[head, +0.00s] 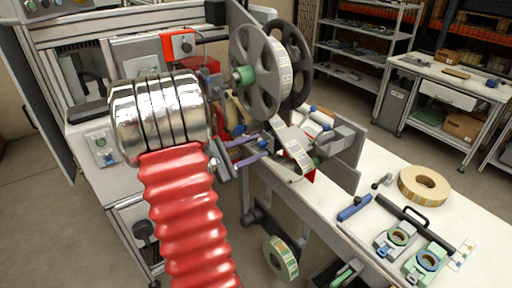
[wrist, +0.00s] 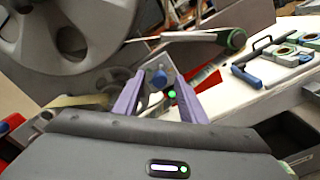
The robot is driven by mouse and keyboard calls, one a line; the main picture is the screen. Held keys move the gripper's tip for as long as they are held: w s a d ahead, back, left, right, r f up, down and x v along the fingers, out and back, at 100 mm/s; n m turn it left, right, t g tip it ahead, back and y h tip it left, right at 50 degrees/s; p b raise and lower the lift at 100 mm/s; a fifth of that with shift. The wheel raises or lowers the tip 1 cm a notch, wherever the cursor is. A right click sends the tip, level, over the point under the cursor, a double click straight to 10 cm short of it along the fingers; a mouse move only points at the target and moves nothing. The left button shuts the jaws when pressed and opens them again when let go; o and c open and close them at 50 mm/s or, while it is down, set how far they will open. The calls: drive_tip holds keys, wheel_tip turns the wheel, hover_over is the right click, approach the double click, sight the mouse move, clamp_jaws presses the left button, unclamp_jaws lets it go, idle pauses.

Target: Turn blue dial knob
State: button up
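My gripper (wrist: 160,73) has two purple fingers, spread apart, one on each side of the knob in the picture. A gap shows between the knob and each finger. I cannot tell whether the tips reach as deep as the knob. In the head view my gripper (head: 262,145) is open at the labelling machine, below the big grey reel (head: 262,75). The knob is too small or hidden to pick out surely there.
The white bench (head: 375,175) at right holds a tan tape roll (head: 424,186), a blue-handled tool (head: 354,207) and small fixtures. A label roll (head: 280,258) hangs below. Machine plates and reels crowd the gripper.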

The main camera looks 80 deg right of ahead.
drive_tip(key=shift+s+d, duration=0.3)
clamp_jaws()
idle(0.4)
